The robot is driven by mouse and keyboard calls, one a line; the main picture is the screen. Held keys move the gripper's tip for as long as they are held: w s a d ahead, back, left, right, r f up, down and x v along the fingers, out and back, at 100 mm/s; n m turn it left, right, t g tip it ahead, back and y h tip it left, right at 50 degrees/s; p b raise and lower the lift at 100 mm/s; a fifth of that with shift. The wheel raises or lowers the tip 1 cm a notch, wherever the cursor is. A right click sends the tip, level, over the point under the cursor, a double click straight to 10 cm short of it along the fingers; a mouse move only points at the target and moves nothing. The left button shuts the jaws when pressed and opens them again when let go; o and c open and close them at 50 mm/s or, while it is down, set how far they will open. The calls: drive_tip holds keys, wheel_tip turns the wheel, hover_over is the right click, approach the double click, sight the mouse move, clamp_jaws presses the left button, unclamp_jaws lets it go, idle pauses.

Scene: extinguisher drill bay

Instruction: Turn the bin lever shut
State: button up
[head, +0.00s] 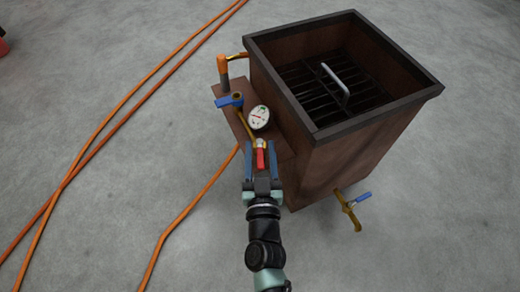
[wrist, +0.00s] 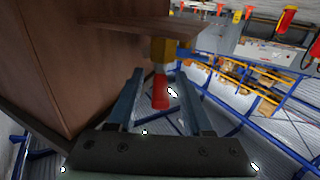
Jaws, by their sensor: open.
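The brown bin (head: 340,150) with a dark rim stands on the floor at the right of the head view. On its left side a brown shelf carries a valve with a red lever (head: 260,158). The red lever also shows in the wrist view (wrist: 160,92), below a brass fitting (wrist: 161,50). My gripper (head: 260,147) is open, with its two blue fingers on either side of the red lever. I see a gap on both sides of the lever in the wrist view. A blue lever (head: 229,101) sits farther along the shelf, and another blue lever (head: 362,197) is on a brass pipe low on the bin.
A round gauge (head: 259,117) stands close beyond the red lever. A grate with a grey handle (head: 337,84) lies inside the bin. Orange hoses (head: 97,142) run across the floor on the left. The concrete floor (head: 430,240) at lower right is clear.

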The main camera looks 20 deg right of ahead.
drive_tip(key=shift+w+d, duration=0.2)
drive_tip(key=shift+w, duration=0.35)
clamp_jaws()
idle(1.1)
